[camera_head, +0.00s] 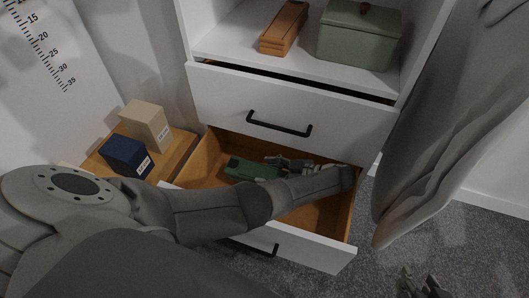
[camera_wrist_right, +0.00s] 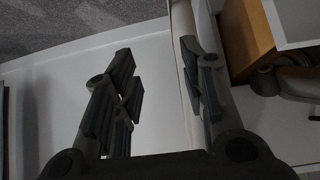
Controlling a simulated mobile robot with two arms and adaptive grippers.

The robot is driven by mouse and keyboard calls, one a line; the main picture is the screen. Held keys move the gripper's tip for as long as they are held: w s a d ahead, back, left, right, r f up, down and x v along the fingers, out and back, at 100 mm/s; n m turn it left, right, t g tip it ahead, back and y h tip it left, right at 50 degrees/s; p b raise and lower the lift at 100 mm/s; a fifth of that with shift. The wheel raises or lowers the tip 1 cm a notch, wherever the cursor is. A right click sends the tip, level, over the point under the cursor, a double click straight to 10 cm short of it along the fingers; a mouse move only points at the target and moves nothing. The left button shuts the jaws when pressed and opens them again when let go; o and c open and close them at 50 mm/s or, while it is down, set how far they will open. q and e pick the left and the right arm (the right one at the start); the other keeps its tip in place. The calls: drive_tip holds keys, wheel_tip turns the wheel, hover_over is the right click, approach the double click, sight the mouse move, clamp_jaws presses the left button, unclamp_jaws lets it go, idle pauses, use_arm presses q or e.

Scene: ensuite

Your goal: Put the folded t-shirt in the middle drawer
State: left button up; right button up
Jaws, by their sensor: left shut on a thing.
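The open drawer (camera_head: 335,215) is wooden inside with a white front, directly below a white upper drawer. A green, flat folded thing, which looks like the folded t-shirt (camera_head: 246,170), lies inside it toward the left. My left arm reaches across the drawer front, and my left gripper (camera_head: 272,161) is inside the drawer, shut on the shirt's right end; its fingertips are small and partly hidden. My right gripper (camera_head: 422,284) is low at the right, outside the drawer. In the right wrist view its fingers (camera_wrist_right: 158,80) stand apart with nothing between them.
The upper drawer (camera_head: 290,105) shows a narrow gap at its top. A wooden box (camera_head: 284,27) and a green lidded box (camera_head: 359,36) stand on the shelf above. Navy (camera_head: 125,155) and beige (camera_head: 146,124) boxes stand on a wooden surface at left. Carpet (camera_head: 440,235) lies at right.

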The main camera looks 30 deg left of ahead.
use_arm(q)
drive_tip(key=shift+f, duration=0.2)
use_arm(e)
drive_tip(key=shift+w+a+r, duration=0.15)
drive_tip(key=shift+w+a, duration=0.05)
drive_tip(key=shift+w, duration=0.15)
use_arm(q)
drive_tip(key=shift+f+b, duration=0.35)
drive_tip(key=shift+f, duration=0.2)
drive_tip(key=o, duration=1.1)
use_arm(e)
drive_tip(key=w+r+t, duration=0.1)
drive_tip(key=w+a+r+t, duration=0.1)
drive_tip(key=w+r+t, duration=0.1)
drive_tip(key=w+r, duration=0.1)
drive_tip(key=shift+a+y, duration=0.35)
drive_tip(key=shift+y, duration=0.05)
